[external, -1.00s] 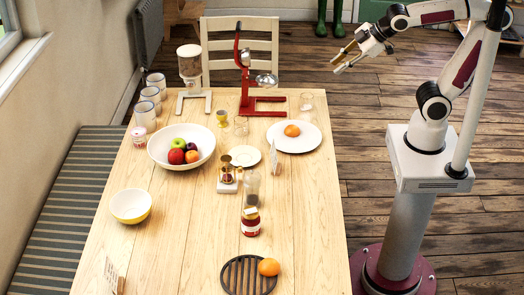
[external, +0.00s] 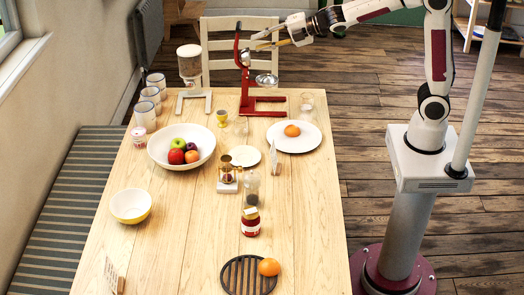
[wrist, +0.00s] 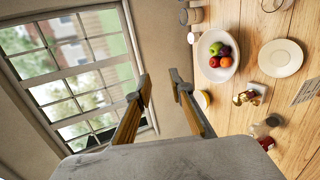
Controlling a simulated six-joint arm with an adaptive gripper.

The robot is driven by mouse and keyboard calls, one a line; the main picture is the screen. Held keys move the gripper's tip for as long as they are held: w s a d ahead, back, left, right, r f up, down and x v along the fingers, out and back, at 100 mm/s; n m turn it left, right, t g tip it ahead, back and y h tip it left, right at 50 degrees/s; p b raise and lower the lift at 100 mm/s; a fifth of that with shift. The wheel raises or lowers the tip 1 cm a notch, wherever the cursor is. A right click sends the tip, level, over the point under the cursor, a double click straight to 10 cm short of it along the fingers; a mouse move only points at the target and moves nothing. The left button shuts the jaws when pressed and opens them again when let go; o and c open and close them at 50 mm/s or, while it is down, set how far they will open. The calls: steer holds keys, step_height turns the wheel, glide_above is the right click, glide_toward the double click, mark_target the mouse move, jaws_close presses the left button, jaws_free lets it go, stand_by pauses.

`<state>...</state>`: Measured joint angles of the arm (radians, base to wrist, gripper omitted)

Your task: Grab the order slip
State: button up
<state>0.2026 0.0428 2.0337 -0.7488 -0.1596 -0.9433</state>
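A small upright paper card, which may be the order slip (external: 273,158), stands on the table between the small saucer and the large plate. A card with printed lines also shows at the right edge of the wrist view (wrist: 306,88). Another card (external: 112,277) stands at the table's front left corner; I cannot tell which is the order slip. My gripper (external: 258,39) is open and empty, high near the red press and the chair back, well apart from both cards. Its two fingers show apart in the wrist view (wrist: 160,82).
A red press (external: 244,75) and a dispenser (external: 190,65) stand tall at the back. A fruit bowl (external: 158,150) is left.

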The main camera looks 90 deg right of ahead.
steer(key=w+a+f+n+y, duration=0.2)
steer(key=w+f+n+y, duration=0.25)
steer(key=w+n, duration=0.45)
steer(key=n+g+y, duration=0.5)
steer(key=n+y, duration=0.6)
steer(key=n, duration=0.5)
glide_above(274, 146)
steer(key=w+d, duration=0.3)
steer(key=w, duration=0.8)
step_height(274, 146, down, 20)
steer(key=s+f+n+g+y, duration=0.1)
steer(key=s+f+n+g, duration=0.1)
steer(key=s+f, duration=0.1)
steer(key=s+f+n+g+y, duration=0.1)
steer(key=s+f+n+g, duration=0.1)
steer(key=s+f+n, duration=0.1)
steer(key=s+f+n+g+y, duration=0.1)
steer(key=s+f+n+g, duration=0.1)
steer(key=s+f, duration=0.3)
steer(key=shift+s+a+f+n+y, duration=0.25)
steer(key=shift+f+n, duration=0.05)
steer(key=shift+f, duration=0.1)
steer(key=shift+a, duration=0.1)
steer(key=shift+w+a, duration=0.25)
steer(key=shift+a, duration=0.95)
